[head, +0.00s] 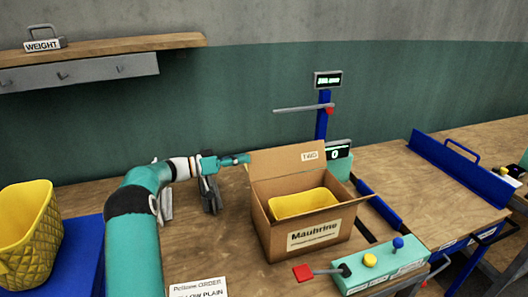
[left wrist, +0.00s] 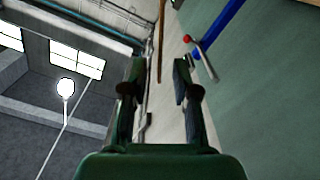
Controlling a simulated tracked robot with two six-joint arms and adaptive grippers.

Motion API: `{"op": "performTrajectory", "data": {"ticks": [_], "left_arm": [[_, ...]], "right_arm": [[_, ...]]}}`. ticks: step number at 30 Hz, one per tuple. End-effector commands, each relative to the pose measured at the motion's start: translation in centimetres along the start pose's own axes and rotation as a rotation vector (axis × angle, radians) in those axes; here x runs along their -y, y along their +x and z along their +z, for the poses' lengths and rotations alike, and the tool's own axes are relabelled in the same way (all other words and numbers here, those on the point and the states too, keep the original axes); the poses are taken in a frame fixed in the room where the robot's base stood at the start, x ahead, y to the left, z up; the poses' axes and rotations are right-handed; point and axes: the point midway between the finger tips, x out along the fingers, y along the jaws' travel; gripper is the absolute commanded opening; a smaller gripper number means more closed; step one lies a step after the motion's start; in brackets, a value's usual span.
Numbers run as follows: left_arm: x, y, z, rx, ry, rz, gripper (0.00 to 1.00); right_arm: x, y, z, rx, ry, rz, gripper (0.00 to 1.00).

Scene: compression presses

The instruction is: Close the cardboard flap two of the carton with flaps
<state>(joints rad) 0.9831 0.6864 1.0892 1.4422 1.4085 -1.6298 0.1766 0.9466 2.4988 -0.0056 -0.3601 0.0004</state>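The open cardboard carton (head: 277,238) stands on the wooden bench, its front printed "Mauhrine". Its back flap (head: 275,160), labelled "TWO", stands raised, leaning back. No other raised flap is clear. A yellow basket (head: 303,203) sits inside the carton. My left gripper (head: 240,159) is at the upper left edge of flap two; I cannot tell whether it touches. In the left wrist view my left gripper (left wrist: 159,68) has its fingers apart with nothing between them. The carton is not visible there. My right gripper is not in view.
A control box (head: 382,266) with a red lever and knobs stands at the carton's front right. A blue post with a display (head: 328,80) and a lever rises behind it. A yellow basket (head: 27,235) sits at far left. A shelf (head: 110,46) hangs upper left.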

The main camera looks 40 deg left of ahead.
Motion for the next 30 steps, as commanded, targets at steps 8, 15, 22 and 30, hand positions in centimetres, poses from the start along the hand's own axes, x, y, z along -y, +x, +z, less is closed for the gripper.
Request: {"op": "performTrajectory", "data": {"ticks": [8, 15, 22, 30], "left_arm": [[-0.2, 5.5, -0.2, 0.001, -0.001, 0.002, 0.29], [0.0, 7.5, 0.0, 0.002, -0.001, 0.001, 0.29], [0.0, 7.7, 0.1, 0.002, 0.0, 0.001, 0.29], [0.0, 7.7, 0.1, 0.002, 0.0, 0.001, 0.0]], "right_arm": [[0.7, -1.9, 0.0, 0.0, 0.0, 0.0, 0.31], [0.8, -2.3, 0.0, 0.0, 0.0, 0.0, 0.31], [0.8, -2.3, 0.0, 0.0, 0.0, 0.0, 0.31], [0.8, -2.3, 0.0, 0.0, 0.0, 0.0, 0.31]]}}
